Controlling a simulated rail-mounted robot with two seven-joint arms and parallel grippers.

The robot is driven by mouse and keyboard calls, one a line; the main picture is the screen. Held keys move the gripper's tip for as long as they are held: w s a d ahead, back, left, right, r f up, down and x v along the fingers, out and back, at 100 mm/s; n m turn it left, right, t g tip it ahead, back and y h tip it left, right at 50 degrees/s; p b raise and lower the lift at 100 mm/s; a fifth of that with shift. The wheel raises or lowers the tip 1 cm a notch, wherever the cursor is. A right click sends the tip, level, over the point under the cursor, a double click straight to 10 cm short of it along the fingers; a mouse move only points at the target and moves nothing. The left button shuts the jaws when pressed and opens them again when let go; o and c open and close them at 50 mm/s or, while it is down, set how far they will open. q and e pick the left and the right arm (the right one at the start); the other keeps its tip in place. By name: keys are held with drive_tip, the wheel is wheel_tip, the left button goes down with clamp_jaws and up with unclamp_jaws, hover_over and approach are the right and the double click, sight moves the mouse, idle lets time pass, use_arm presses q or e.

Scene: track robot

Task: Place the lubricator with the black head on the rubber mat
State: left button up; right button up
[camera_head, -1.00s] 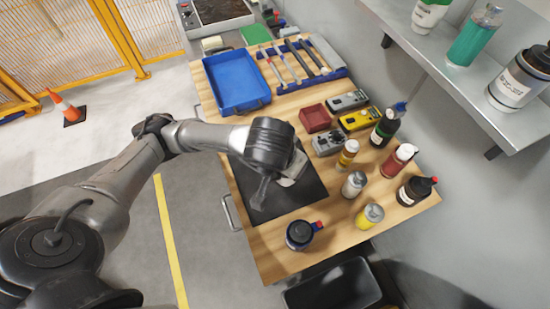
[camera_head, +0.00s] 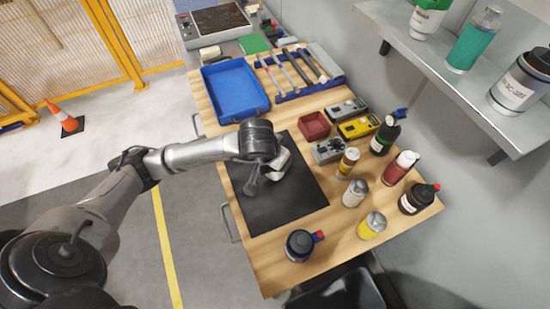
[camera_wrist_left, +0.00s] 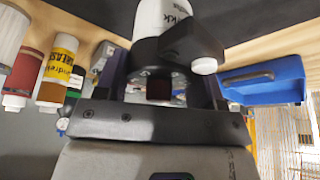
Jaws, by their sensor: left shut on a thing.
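The black rubber mat (camera_head: 290,207) lies on the wooden workbench. It also shows as a dark surface at the top of the left wrist view (camera_wrist_left: 80,10). My left gripper (camera_head: 268,172) is above the far part of the mat, mostly hidden behind my own wrist. It is shut on the lubricator, whose white body (camera_head: 282,160) shows beside the wrist. In the left wrist view the lubricator (camera_wrist_left: 153,17) has a white body with dark lettering and a black head with a white knob. Its contact with the mat cannot be told. My right gripper is not in view.
A blue tray (camera_head: 224,84) and a tool rack (camera_head: 310,88) are at the far side. A red bin (camera_head: 314,126), meters (camera_head: 358,127) and several bottles (camera_head: 355,192) stand right of the mat. A dark blue canister (camera_head: 300,244) stands at the near edge. The mat's near part is clear.

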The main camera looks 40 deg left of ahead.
use_arm(q)
drive_tip(key=shift+f, duration=0.25)
drive_tip(key=o, duration=0.6)
drive_tip(key=shift+f, duration=0.1)
drive_tip(key=shift+c, duration=0.2)
drive_tip(key=o, duration=0.5)
drive_tip(key=shift+c, duration=0.2)
drive_tip(key=shift+r, duration=0.25)
drive_tip(key=shift+s+r, duration=0.1)
drive_tip(key=shift+r, duration=0.3)
drive_tip(key=p+v, duration=0.1)
drive_tip(key=v, duration=1)
drive_tip(key=shift+p, duration=0.4)
